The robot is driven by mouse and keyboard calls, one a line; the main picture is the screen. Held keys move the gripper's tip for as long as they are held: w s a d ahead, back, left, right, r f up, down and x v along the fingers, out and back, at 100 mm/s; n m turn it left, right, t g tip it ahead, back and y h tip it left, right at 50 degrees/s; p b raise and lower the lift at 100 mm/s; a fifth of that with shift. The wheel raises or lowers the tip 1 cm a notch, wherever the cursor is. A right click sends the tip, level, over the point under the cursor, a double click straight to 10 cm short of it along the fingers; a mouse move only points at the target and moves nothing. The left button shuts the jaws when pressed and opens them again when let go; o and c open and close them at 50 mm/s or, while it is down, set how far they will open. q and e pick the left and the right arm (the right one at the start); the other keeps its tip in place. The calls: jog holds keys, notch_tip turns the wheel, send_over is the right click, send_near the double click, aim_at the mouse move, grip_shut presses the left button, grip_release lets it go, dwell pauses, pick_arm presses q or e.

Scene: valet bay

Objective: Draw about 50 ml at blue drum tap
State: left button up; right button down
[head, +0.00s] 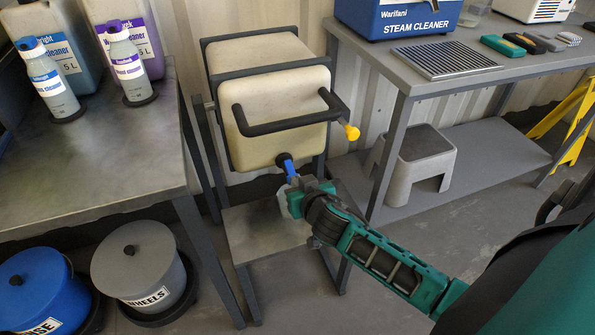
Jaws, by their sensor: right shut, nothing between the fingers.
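A cream drum (275,115) with a black handle bar lies in a dark frame stand. A blue tap (288,167) sits low on its front, and a yellow cap (351,132) sticks out at its right side. My right gripper (293,188) is at the blue tap, just below and in front of it; its fingers are shut with nothing between them. I cannot tell whether they touch the tap. A pale translucent thing (284,207), perhaps a vessel, shows partly behind the gripper, under the tap. Its contents are hidden. My left gripper is out of view.
The stand's lower shelf (255,232) lies below the tap. A metal bench (120,160) with bottles is at left, with a blue bucket (38,290) and a grey bucket (140,265) on the floor. At right a table (480,75) holds a steam cleaner (400,15); a step stool (422,160) stands below.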

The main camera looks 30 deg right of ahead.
jog(key=shift+w+r, duration=0.1)
jog(key=shift+r, duration=0.1)
dwell(0.4)
jog(key=shift+r, duration=0.1)
dwell(1.0)
dwell(4.3)
dwell(0.4)
